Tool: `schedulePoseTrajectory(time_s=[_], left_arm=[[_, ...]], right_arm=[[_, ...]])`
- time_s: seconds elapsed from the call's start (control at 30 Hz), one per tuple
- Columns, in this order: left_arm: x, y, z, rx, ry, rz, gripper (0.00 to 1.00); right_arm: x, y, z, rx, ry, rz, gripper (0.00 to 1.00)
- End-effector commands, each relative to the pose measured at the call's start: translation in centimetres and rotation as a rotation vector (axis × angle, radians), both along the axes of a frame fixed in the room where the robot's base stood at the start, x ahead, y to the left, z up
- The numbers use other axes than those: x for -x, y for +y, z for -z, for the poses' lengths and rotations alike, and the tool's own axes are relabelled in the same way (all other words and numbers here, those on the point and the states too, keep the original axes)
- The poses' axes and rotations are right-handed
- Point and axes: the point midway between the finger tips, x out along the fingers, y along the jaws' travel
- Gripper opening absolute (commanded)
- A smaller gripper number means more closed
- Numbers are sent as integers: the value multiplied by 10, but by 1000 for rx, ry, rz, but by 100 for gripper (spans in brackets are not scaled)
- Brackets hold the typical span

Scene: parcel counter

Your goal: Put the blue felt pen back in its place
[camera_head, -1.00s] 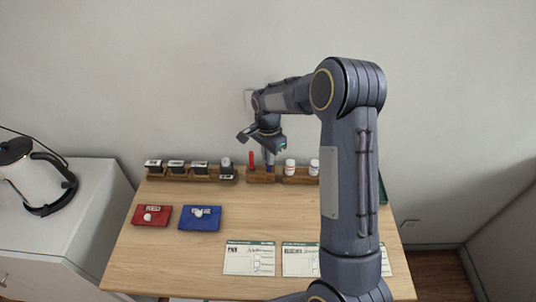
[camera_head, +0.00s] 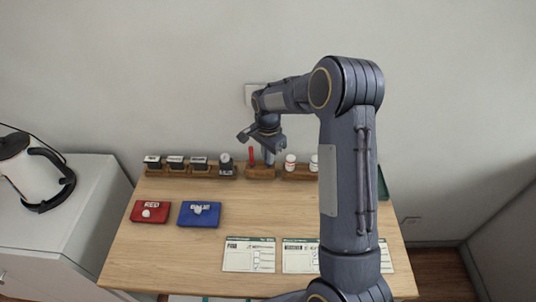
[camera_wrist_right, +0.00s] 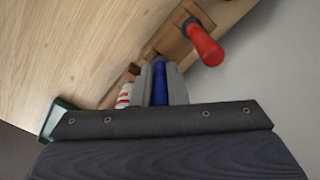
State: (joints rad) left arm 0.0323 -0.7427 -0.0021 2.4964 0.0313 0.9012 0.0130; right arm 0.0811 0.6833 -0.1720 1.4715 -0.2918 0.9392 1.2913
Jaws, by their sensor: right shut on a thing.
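My right gripper (camera_head: 269,146) is above the wooden pen holder (camera_head: 260,173) at the back of the table. It is shut on the blue felt pen (camera_wrist_right: 160,84), which shows between the two fingers in the right wrist view. The blue pen (camera_head: 269,158) points down at the right part of the holder. Whether its lower end is inside a hole is hidden. A red pen (camera_head: 251,157) stands in the same holder, left of the blue one; it also shows in the wrist view (camera_wrist_right: 206,45). My left gripper is not in view.
Stamps in wooden racks (camera_head: 176,164) stand left of the holder, and white bottles with red labels (camera_head: 290,163) stand right. Red (camera_head: 150,212) and blue (camera_head: 200,215) pads and printed cards (camera_head: 249,255) lie in front. The middle of the table is clear.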

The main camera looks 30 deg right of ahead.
Motion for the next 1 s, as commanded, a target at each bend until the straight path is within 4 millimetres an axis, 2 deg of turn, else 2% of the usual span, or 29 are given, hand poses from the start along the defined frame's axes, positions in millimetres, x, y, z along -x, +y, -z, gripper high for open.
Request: schedulePoseTrajectory(time_s=[0.03,0.13,0.47,1.0], left_arm=[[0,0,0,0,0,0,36],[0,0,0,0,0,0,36],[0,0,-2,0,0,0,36],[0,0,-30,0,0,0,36]], right_arm=[[0,0,0,0,0,0,14],[0,0,0,0,0,0,25],[0,0,-3,0,0,0,25],[0,0,-44,0,-1,-1,25]])
